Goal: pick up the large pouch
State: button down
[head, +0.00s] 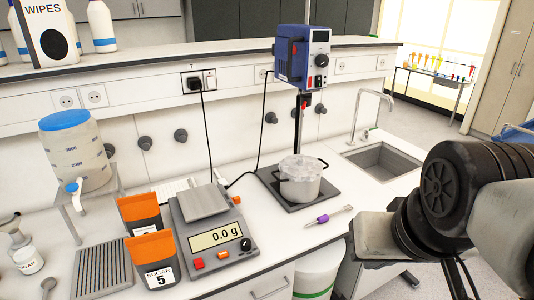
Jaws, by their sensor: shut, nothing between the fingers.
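Two black pouches with orange tops stand on the white bench at the left. The nearer pouch (155,262) looks larger and has a white label reading "SUGAR 5". The other pouch (141,214) stands just behind it, and its label is not readable. My gripper (353,236) is at the right, in front of the bench, well away from both pouches. It is shut and empty, seen from the side, with its fingertips hard to make out.
A scale (213,238) reading 0.0 g stands right of the pouches, and a ribbed grey tray (103,268) lies left. A pot (300,180) sits on a dark plate under a blue stirrer (302,57). A purple-handled tool (325,218) lies nearby. A sink (384,160) is at right.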

aim_at(155, 256)
jog(key=j+u, duration=0.15)
jog(key=u, duration=1.4)
jog(key=i+j, duration=0.25)
jog(key=j+z, duration=0.15)
jog(key=z, duration=0.2)
jog(key=i+j+z, duration=0.1)
jog(key=z, duration=0.2)
jog(key=j+z, duration=0.2)
jog(key=z, duration=0.7)
